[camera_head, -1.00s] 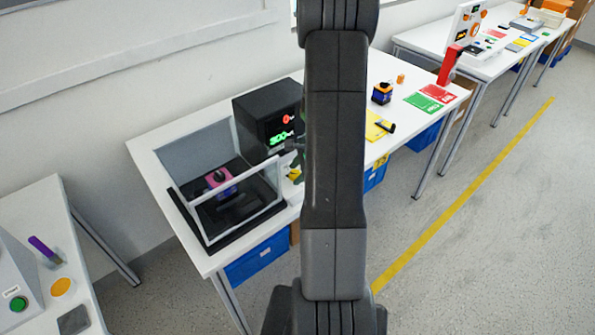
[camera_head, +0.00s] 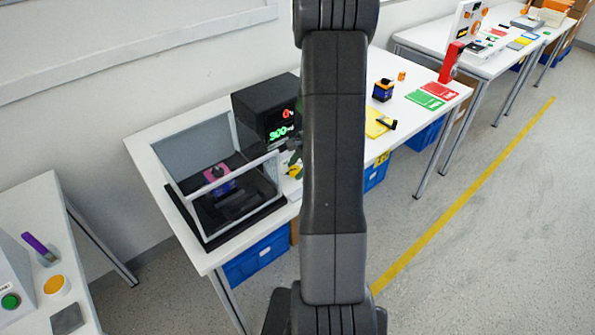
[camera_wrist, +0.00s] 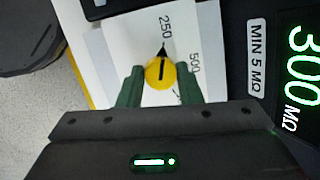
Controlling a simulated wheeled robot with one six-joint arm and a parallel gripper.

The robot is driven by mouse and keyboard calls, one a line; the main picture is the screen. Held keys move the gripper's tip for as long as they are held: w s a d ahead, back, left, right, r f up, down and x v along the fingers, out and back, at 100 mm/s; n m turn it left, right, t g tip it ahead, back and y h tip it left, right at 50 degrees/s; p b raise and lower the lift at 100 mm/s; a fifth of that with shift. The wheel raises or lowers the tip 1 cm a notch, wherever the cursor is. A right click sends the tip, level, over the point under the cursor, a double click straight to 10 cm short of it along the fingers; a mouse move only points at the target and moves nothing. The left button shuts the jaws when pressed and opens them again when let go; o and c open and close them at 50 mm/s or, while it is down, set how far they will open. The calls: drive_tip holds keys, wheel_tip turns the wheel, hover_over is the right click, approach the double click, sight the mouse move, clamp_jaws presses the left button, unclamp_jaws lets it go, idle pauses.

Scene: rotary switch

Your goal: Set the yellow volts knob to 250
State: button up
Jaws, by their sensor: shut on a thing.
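In the wrist view the yellow volts knob (camera_wrist: 160,74) sits on a white panel (camera_wrist: 125,42). Its black pointer faces the printed 250 mark (camera_wrist: 165,28). The 500 mark (camera_wrist: 195,63) lies to the right. My gripper (camera_wrist: 160,69) has its two green fingers on either side of the knob, shut on it. In the head view my arm hides the knob and most of the gripper. The black meter box (camera_head: 268,110) stands behind, with red and green digits. In the wrist view its green display (camera_wrist: 303,82) reads 300 MΩ.
A clear-walled, white-framed enclosure (camera_head: 190,192) on a black base stands left of my arm. A "MIN 5 MΩ" label (camera_wrist: 257,55) lies right of the panel. Red (camera_head: 431,102) and green (camera_head: 440,90) cards and a blue-black device (camera_head: 383,90) lie further right.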

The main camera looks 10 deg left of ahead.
drive_tip(key=o, duration=0.7)
drive_tip(key=shift+r, duration=0.1)
drive_tip(key=v, duration=1.3)
drive_tip(key=shift+r, duration=0.3)
drive_tip(key=shift+d, duration=0.1)
drive_tip(key=x, duration=1.3)
drive_tip(key=shift+f, duration=0.35)
drive_tip(key=shift+p, duration=0.35)
